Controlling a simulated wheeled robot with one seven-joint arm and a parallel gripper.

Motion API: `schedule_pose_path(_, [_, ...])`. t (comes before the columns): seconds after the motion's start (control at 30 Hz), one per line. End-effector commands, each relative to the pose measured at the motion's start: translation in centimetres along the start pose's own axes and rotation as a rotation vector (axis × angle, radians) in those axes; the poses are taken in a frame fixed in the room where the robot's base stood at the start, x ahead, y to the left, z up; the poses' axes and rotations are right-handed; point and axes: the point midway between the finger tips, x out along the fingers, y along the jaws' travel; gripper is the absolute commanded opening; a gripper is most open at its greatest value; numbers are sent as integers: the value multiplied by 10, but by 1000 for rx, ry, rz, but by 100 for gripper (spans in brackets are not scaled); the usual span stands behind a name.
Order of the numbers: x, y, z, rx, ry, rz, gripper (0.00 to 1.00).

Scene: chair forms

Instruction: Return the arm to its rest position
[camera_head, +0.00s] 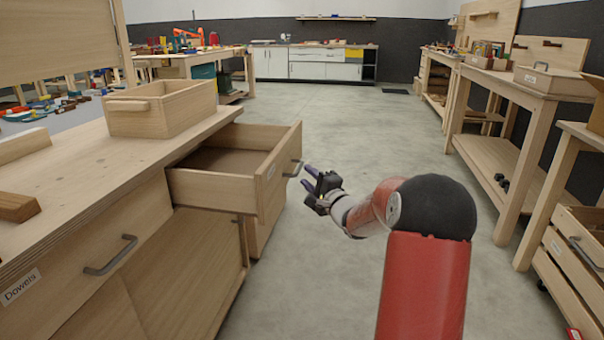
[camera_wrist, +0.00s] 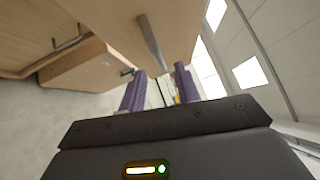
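My gripper (camera_head: 307,177) is at the end of my red and white arm, just right of the open drawer (camera_head: 240,160) in the head view. In the wrist view its two purple fingers (camera_wrist: 160,85) stand apart with nothing between them. The drawer's metal handle (camera_head: 293,168) is close to the fingertips. In the wrist view the handle (camera_wrist: 151,42) shows beyond the fingers, apparently apart from them. The part of the drawer's inside that I see is bare.
The wooden workbench (camera_head: 85,185) on the left holds an open wooden box (camera_head: 165,108). Another bench (camera_head: 515,90) with boxes stands on the right. The grey floor (camera_head: 345,110) between them is clear. White cabinets (camera_head: 315,65) line the back wall.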

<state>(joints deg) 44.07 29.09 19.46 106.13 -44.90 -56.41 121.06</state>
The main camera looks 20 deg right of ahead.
Motion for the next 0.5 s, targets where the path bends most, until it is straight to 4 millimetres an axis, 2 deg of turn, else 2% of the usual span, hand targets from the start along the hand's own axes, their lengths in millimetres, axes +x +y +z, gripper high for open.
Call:
schedule_pose_path(0.1, [-15, 0, -1, -1, 1, 0, 32])
schedule_pose_path(0.2, [-21, 0, 0, 0, 1, 1, 32])
schedule_pose_path(0.5, [-22, 0, 0, 0, 0, 0, 32])
